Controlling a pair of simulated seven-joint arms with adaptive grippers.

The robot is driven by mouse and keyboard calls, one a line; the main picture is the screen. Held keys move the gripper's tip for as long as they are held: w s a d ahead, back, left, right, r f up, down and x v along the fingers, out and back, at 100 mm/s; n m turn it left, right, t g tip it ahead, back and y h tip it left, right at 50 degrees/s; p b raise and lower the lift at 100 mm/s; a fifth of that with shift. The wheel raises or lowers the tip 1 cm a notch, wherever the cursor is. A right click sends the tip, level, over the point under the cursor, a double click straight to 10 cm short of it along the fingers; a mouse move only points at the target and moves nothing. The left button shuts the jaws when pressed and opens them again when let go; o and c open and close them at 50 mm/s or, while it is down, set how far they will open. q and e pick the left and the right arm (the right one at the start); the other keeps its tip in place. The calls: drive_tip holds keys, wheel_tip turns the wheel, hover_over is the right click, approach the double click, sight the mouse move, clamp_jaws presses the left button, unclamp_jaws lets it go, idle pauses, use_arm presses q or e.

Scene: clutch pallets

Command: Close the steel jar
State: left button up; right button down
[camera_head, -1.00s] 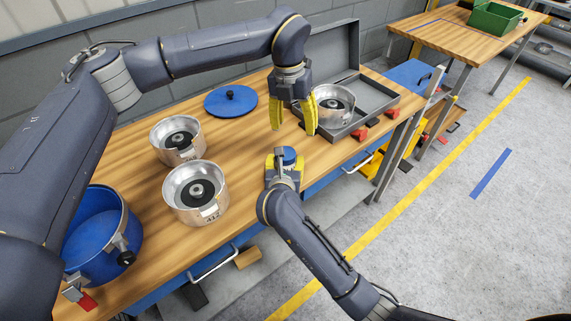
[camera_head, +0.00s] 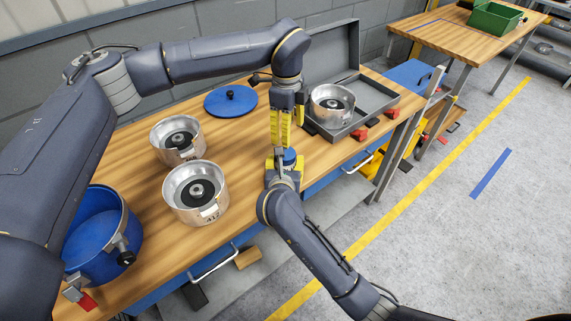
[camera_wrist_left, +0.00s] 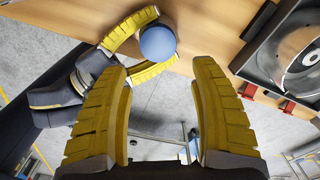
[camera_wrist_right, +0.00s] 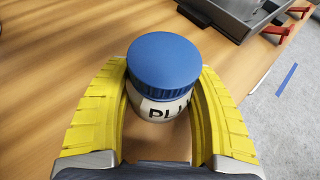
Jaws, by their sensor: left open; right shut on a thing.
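A small jar with a blue screw cap (camera_head: 289,155) and dark letters on a pale label stands upright between the yellow fingers of my right gripper (camera_head: 284,165), which is shut on it. In the right wrist view the blue cap (camera_wrist_right: 164,60) sits on the jar. My left gripper (camera_head: 280,147) points down just above and behind the cap; in the left wrist view its fingers are open and empty, with the cap (camera_wrist_left: 158,43) beyond their tips. Two silver steel vessels (camera_head: 166,152) (camera_head: 174,203) with black centres stand open on the bench. Neither gripper touches them.
A blue latched pot (camera_head: 131,234) stands front left. An open grey case (camera_head: 378,104) holds another silver vessel (camera_head: 332,104) at right. The bench middle (camera_head: 235,150) is clear.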

sight(286, 153)
use_arm(q)
drive_tip(key=shift+a+f+n, duration=0.2)
drive_tip(key=shift+f+n, duration=0.05)
drive_tip(key=shift+n, duration=0.6)
drive_tip(key=shift+a+f+n, duration=0.15)
drive_tip(key=shift+f+n, duration=0.05)
drive_tip(key=shift+n, duration=0.65)
drive_tip(key=shift+f, duration=0.1)
drive_tip(key=shift+f, duration=3.9)
drive_tip(key=shift+c, duration=0.4)
drive_tip(key=c, duration=1.1)
drive_tip(key=o, duration=1.3)
